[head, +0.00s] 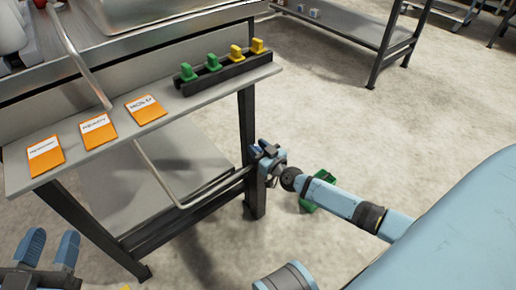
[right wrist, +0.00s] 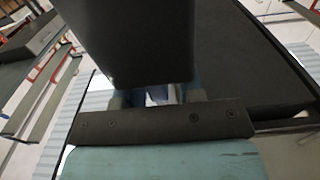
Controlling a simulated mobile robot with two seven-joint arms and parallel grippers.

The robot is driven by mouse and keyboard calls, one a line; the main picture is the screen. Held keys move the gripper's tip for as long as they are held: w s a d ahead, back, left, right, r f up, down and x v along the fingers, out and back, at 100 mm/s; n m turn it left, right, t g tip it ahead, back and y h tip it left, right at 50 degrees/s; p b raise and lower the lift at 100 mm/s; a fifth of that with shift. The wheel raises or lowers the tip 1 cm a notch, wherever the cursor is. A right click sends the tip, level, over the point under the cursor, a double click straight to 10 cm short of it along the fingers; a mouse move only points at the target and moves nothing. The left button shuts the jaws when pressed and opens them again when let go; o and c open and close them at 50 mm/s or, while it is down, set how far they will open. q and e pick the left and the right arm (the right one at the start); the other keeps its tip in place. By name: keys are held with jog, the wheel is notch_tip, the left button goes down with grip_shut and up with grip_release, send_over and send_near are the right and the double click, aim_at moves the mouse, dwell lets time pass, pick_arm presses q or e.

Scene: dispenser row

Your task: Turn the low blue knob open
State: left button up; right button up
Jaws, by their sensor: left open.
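The low blue knob cannot be told apart with certainty; a small dark-blue part (head: 257,149) shows at the dark table leg (head: 247,120), among the blue fingers of my right gripper (head: 266,152). My right gripper is at this leg, below the tabletop. In the right wrist view a dark block fills the middle and hides most of the fingers. Blue finger parts show apart under it, with a small pale-blue patch (right wrist: 160,95) between them; a hold cannot be made out. My left gripper (head: 49,249) is open and empty at the lower left, away from the leg.
Two green and two yellow knobs stand on a black rail (head: 225,74) on the table. Several orange cards (head: 98,131) lie along its front. A bent metal tube (head: 160,180) runs down towards the leg. A green object (head: 309,205) is on the floor, partly behind my right arm.

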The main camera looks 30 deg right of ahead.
grip_shut()
jog(key=shift+n+y, duration=0.5)
jog(key=shift+y, duration=0.2)
jog(key=shift+d+r+n+g+y, duration=0.15)
jog(key=shift+n+g+y, duration=0.15)
jog(key=shift+n+y, duration=0.45)
jog(key=n+g+y, duration=0.1)
jog(key=n+y, duration=0.1)
jog(key=y, duration=0.1)
jog(key=n+g+y, duration=0.2)
jog(key=n+y, duration=0.1)
jog(key=y, duration=0.1)
jog(key=shift+w+g+y, duration=0.1)
jog(key=shift+g+y, duration=0.15)
jog(key=shift+g, duration=0.05)
jog(key=n+g+y, duration=0.5)
jog(key=g, duration=0.1)
jog(key=shift+g, duration=0.4)
jog(key=n+g, duration=0.2)
jog(key=g, duration=0.2)
jog(key=n+g+y, duration=0.1)
jog(key=n+g, duration=0.2)
jog(key=g, duration=0.1)
jog(key=shift+n, duration=0.25)
jog(key=shift+g, duration=0.4)
